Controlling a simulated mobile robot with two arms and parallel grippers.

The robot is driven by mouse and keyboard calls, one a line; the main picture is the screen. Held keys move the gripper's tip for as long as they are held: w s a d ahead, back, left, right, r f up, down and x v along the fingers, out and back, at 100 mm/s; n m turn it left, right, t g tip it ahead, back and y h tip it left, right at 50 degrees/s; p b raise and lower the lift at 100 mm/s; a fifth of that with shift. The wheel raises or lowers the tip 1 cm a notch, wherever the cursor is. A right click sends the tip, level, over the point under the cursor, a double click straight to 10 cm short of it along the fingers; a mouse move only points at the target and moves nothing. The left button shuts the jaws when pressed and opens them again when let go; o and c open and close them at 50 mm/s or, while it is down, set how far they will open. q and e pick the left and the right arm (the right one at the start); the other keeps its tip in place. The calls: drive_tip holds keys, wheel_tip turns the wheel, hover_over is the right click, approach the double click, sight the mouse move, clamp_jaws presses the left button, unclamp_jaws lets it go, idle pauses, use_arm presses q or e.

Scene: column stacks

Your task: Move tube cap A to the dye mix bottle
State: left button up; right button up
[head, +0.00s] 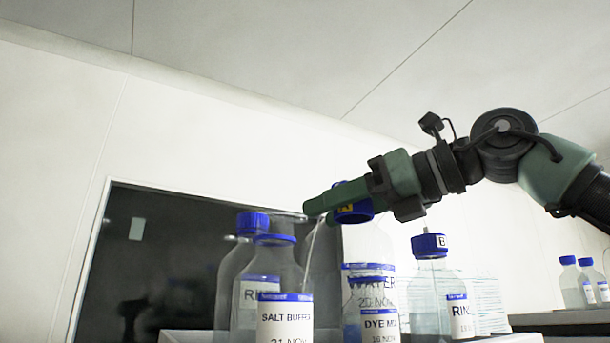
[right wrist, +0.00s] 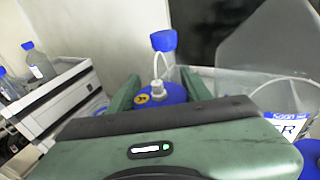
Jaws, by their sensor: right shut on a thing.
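Tube cap A (head: 352,212) is a blue cap with a yellow "A" mark. My right gripper (head: 335,203) is shut on it and holds it in the air above the bottles. A pale tube (head: 310,250) hangs below near the fingertips. In the right wrist view the cap (right wrist: 165,93) sits between the two green fingers. The dye mix bottle (head: 380,323) stands low in front of the bottle labelled WATER (head: 370,284), below and slightly right of the cap. Its lower part is cut off by the frame. My left gripper is not in view.
Blue cap B (head: 429,245) is over a clear bottle to the right. Several blue-capped bottles (head: 570,282) stand at far right. The air above the bottles at left is free.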

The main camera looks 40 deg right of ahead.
drive_tip(key=shift+m+h, duration=0.3)
drive_tip(key=shift+h, duration=0.1)
drive_tip(key=f, duration=0.1)
drive_tip(key=d+f, duration=0.1)
drive_tip(key=f, duration=0.2)
drive_tip(key=shift+s+d, duration=0.15)
drive_tip(key=shift+s, duration=0.1)
drive_tip(key=shift+w+d+f+t+b, duration=0.1)
drive_tip(key=shift+d+f+t+b, duration=0.15)
drive_tip(key=shift+f+b, duration=0.35)
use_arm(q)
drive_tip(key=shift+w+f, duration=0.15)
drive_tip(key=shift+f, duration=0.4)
use_arm(e)
drive_tip(key=shift+a, duration=0.15)
drive_tip(key=shift+a, duration=0.1)
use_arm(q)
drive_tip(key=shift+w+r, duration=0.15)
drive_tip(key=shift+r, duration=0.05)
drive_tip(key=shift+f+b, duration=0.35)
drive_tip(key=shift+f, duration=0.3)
use_arm(e)
drive_tip(key=shift+f, duration=0.9)
